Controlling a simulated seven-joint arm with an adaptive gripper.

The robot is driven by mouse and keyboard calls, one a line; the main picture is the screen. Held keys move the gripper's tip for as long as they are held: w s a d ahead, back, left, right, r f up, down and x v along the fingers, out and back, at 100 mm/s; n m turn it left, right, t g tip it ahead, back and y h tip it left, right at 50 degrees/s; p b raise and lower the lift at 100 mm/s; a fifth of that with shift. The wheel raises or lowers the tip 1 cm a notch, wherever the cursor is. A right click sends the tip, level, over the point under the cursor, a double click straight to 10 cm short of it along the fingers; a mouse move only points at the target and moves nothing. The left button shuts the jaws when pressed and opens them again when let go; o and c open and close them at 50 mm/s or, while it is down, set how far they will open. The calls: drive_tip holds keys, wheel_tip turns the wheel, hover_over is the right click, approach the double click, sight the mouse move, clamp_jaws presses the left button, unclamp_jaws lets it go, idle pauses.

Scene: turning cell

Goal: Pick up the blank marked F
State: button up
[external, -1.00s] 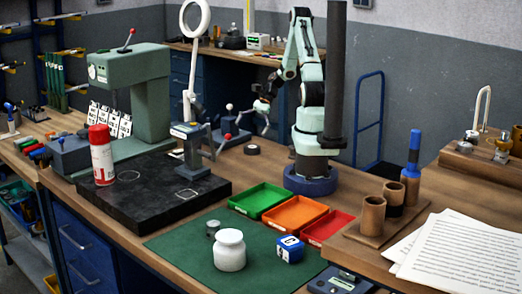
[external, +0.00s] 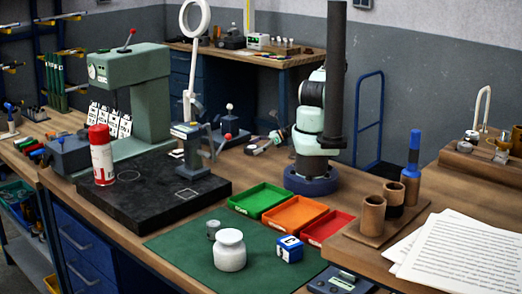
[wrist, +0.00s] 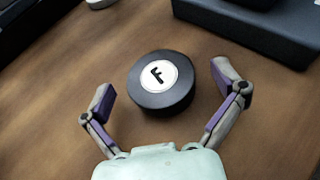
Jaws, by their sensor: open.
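The blank marked F (wrist: 160,85) is a short black disc with a white round label and a black letter F. It lies flat on the brown wooden bench top in the wrist view. My gripper (wrist: 164,80) is open, with one finger to the left of the blank and one to the right. Gaps show between both fingers and the disc. In the external view my gripper (external: 264,144) is low near the bench, left of my arm's base. I cannot clearly make out the blank there.
A dark block (wrist: 255,25) lies beyond the blank in the wrist view. In the external view, green (external: 259,200), orange (external: 295,214) and red (external: 327,228) trays sit in front of my base. A clamp stand (external: 193,150) stands to the left.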

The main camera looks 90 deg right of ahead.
drive_tip(key=c, duration=1.3)
